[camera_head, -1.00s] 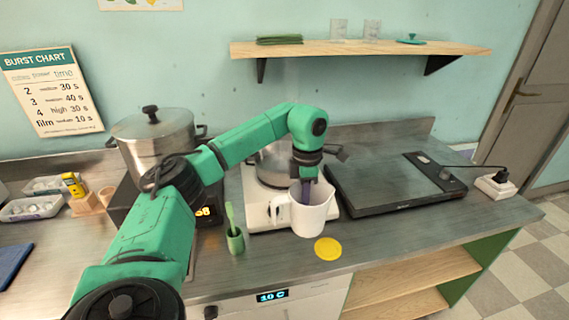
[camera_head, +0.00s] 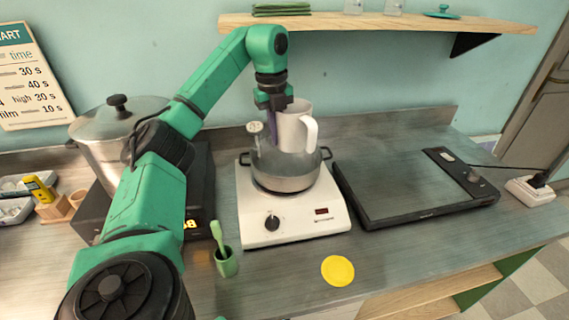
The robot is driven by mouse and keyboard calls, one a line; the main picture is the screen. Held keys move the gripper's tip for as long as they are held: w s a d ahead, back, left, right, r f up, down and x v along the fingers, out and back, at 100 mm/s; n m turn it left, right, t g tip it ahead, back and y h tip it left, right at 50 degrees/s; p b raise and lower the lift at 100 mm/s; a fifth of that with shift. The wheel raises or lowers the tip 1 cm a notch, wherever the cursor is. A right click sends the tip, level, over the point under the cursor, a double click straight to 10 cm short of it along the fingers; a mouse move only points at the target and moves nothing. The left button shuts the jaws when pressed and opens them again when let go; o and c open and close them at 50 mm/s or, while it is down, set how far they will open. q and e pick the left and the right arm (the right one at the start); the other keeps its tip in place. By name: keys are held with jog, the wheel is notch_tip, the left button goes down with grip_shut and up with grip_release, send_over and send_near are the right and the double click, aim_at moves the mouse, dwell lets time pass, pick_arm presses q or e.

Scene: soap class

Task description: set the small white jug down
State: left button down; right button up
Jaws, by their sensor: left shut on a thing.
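The small white jug (camera_head: 293,132) is upright at the pot (camera_head: 286,181), with its handle to the right. My left gripper (camera_head: 272,112) is shut on the jug's left side. The jug's lower end overlaps the pot's opening; I cannot tell whether it hangs above the pot, dips into it or stands behind its rim. The pot sits on a white hot plate (camera_head: 290,223) with a knob and a small red display. My right gripper is not in view.
A yellow disc (camera_head: 338,271) and a green cup with a brush (camera_head: 226,262) stand near the front edge. A dark flat plate (camera_head: 410,186) lies right of the hot plate. A lidded steel pot (camera_head: 105,140) is at left. The counter between disc and dark plate is clear.

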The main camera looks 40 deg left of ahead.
pick_arm(q)
notch_tip(320, 180, down, 9)
jog(key=shift+s+d+f+b, duration=0.1)
jog(key=shift+s+d+b, duration=0.05)
jog(key=shift+b, duration=0.4)
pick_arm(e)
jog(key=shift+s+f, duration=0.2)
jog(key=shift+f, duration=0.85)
pick_arm(q)
jog(key=shift+f, duration=0.2)
jog(key=c, duration=1)
grip_release()
jog(key=shift+r, duration=0.15)
